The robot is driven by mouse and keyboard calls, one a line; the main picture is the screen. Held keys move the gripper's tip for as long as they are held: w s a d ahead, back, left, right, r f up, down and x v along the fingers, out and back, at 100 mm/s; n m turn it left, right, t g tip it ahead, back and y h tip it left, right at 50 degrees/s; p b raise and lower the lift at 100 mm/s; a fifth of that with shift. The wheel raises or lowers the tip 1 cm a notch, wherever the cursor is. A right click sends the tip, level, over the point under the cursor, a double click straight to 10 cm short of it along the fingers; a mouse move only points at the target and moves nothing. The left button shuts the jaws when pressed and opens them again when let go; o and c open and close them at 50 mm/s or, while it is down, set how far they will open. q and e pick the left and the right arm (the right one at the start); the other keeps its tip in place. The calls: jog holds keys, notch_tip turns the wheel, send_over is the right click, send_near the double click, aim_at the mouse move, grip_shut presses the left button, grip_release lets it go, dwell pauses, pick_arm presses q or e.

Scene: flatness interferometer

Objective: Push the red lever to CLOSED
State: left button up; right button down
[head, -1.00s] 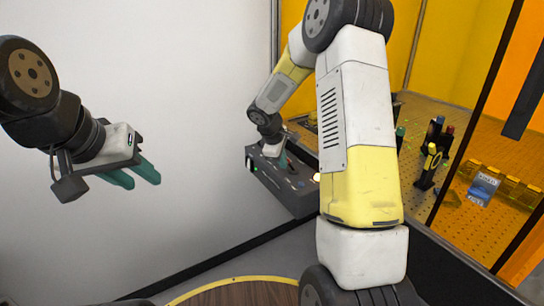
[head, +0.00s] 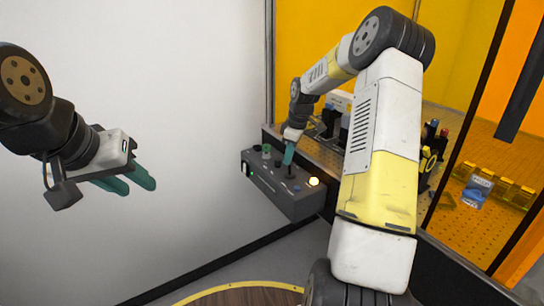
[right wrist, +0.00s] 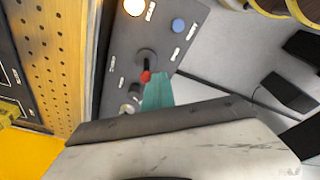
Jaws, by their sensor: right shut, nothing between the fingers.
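The red lever (right wrist: 146,76) shows in the right wrist view as a small red tip by a dark round pivot (right wrist: 146,56) on the grey control box. In the head view I cannot make out the lever; the box (head: 290,202) stands against the wall. My right gripper (head: 288,158) is shut and empty, its teal fingers pointing down over the box top. In the right wrist view the fingertips (right wrist: 157,82) are right beside the red tip; I cannot tell if they touch. The printed labels are unreadable. My left gripper (head: 128,181) is open and empty, away at the left.
The panel also carries a lit white button (right wrist: 134,6), a blue button (right wrist: 178,25) and metal knobs (right wrist: 131,103). A perforated board (head: 485,225) with small holders lies behind amber panels at right. A dark frame post (head: 465,110) stands there. Space before the white wall is open.

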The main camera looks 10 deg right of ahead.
jog(key=d+y, duration=0.1)
jog(key=w+d+g+y, duration=0.1)
jog(key=d+y, duration=0.1)
jog(key=shift+w+y, duration=0.1)
jog(key=shift+y, duration=0.2)
jog(key=shift+r, duration=0.1)
jog(key=shift+r, duration=0.8)
jog(key=shift+a, duration=0.15)
jog(key=s+v, duration=0.1)
jog(key=v, duration=1)
jog(key=shift+s+r, duration=0.2)
jog(key=shift+r, duration=0.05)
